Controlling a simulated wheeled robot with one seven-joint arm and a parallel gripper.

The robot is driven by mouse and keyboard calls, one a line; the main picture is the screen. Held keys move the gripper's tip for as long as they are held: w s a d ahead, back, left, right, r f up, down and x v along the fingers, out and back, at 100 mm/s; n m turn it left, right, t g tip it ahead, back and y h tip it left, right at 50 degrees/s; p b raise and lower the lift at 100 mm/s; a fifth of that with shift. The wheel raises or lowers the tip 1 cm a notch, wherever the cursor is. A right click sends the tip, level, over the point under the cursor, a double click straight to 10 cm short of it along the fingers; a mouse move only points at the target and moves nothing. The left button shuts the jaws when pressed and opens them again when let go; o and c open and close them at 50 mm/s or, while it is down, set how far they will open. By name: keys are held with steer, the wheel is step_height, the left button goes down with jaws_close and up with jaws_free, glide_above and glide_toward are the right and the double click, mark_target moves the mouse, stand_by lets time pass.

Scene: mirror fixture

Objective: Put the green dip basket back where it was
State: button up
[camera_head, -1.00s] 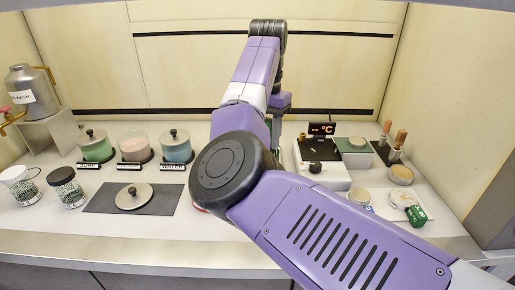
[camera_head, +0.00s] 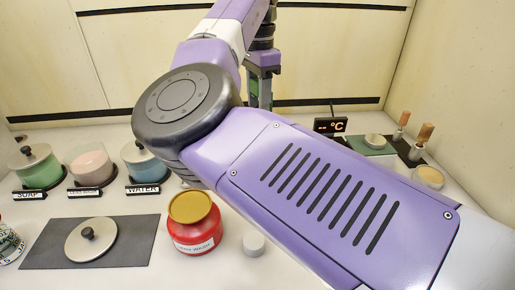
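My gripper (camera_head: 261,88) is at the far side near the back wall, past the bend of my purple arm. It points down and is seen small and from behind, so its fingers are not clear. A narrow green piece shows at the gripper; I cannot tell whether it is the green dip basket or whether the fingers are shut on it. A green-filled jar marked SOAP (camera_head: 41,173), a pink-filled jar (camera_head: 91,165) and a blue-filled jar marked WATER (camera_head: 143,165) stand in a row at the left. No other green basket is clearly visible.
A metal lid (camera_head: 91,240) lies on a dark mat (camera_head: 140,240). A red jar with a gold lid (camera_head: 195,228) and a small white cylinder (camera_head: 253,243) stand front centre. A temperature display (camera_head: 330,125) and wooden-handled tools (camera_head: 420,140) are at right. My arm hides the middle right.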

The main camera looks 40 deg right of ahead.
step_height(320, 180, down, 13)
steer(key=shift+f, duration=0.1)
stand_by(0.4)
steer(key=shift+s, duration=0.1)
steer(key=o, duration=1.4)
steer(key=shift+c, duration=0.2)
step_height(320, 180, up, 12)
steer(key=shift+r, duration=0.1)
